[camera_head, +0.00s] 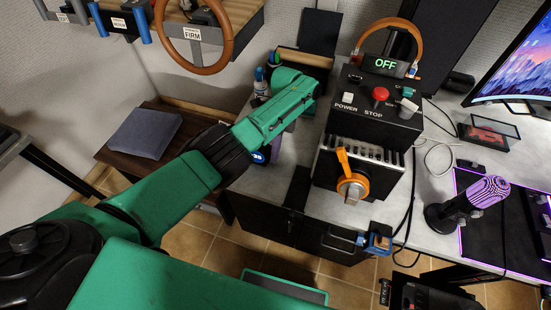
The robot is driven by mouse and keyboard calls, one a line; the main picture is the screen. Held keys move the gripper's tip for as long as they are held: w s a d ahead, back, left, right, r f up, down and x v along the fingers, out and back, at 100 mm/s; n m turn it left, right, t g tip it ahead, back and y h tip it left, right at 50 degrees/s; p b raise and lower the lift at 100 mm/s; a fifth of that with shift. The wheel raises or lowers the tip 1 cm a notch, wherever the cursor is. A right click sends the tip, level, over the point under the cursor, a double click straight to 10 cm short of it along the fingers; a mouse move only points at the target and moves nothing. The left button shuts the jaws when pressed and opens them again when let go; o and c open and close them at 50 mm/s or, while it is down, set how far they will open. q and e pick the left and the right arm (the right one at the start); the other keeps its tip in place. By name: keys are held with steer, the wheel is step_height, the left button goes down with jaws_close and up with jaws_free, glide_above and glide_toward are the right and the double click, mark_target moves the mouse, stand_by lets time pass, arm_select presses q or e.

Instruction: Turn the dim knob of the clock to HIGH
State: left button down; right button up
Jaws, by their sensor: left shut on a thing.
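The clock (258,156) is a small purple-edged thing with a lit blue display, at the left end of the grey desk. It is mostly covered by my left arm, and its dim knob and markings are hidden. My left gripper (282,124) is at the clock, below the green end of my arm. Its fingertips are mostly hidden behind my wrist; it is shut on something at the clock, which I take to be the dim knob. The knob's setting cannot be read. My right gripper is not in view.
A black control box (365,125) with POWER and STOP buttons and an orange lever (344,160) stands right of my left wrist. A bottle (261,85) stands behind my arm. A dark side table with a cushion (145,137) is at the left.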

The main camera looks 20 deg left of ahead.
arm_select(q)
steer(key=shift+f, duration=0.1)
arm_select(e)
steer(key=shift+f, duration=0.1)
arm_select(q)
steer(key=c, duration=0.8)
jaws_free()
